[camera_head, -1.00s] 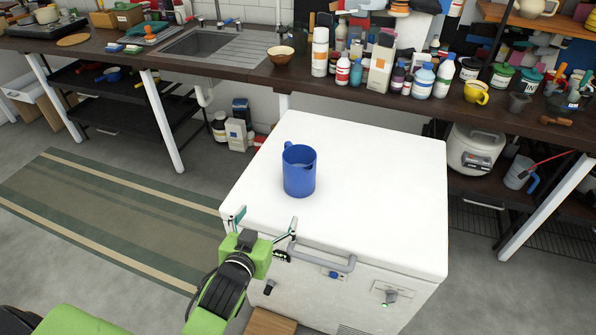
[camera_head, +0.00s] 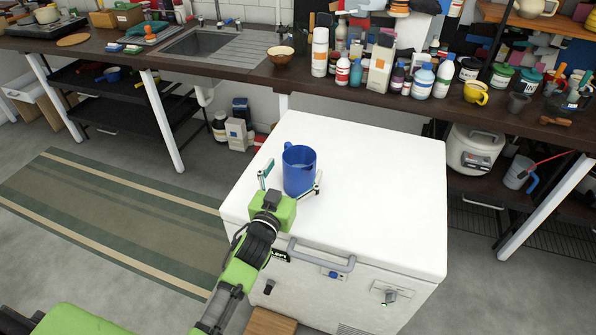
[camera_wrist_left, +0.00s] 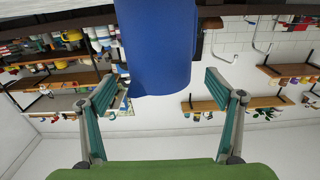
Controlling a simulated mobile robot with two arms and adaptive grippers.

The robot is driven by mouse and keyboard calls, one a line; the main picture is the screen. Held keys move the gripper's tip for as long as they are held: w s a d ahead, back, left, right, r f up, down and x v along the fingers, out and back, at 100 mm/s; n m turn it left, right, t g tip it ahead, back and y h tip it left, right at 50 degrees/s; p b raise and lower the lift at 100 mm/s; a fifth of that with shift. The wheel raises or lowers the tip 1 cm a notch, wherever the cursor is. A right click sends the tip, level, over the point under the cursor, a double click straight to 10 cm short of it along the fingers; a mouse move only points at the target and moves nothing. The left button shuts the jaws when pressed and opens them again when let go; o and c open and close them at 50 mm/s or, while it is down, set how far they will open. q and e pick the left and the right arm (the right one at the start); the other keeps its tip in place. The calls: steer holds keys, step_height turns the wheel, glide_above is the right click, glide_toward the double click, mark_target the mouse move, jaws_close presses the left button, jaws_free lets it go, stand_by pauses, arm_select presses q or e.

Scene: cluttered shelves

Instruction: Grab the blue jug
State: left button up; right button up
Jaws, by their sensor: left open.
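The blue jug (camera_head: 299,170) stands upright on the white top of a chest freezer (camera_head: 375,190), near its left side. Its handle is at the back left in the head view. My left gripper (camera_head: 290,180) is open, with one finger to the left of the jug and the other at its front right. In the left wrist view the jug (camera_wrist_left: 158,45) lies between and ahead of the two open fingers (camera_wrist_left: 165,100), with a gap on each side. I cannot tell whether a finger touches it. My right gripper is not in view.
The freezer top is otherwise clear, with a grey bar handle (camera_head: 322,260) on its front edge. Behind it runs a dark counter (camera_head: 300,85) crowded with bottles, a wooden bowl (camera_head: 280,54) and a yellow mug (camera_head: 476,92).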

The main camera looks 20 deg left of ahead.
mark_target(304, 149)
arm_select(q)
steer(key=shift+w+p, duration=0.3)
steer(key=shift+w, duration=2.4)
steer(key=shift+r, duration=0.1)
steer(key=c, duration=2.2)
steer(key=shift+r, duration=0.15)
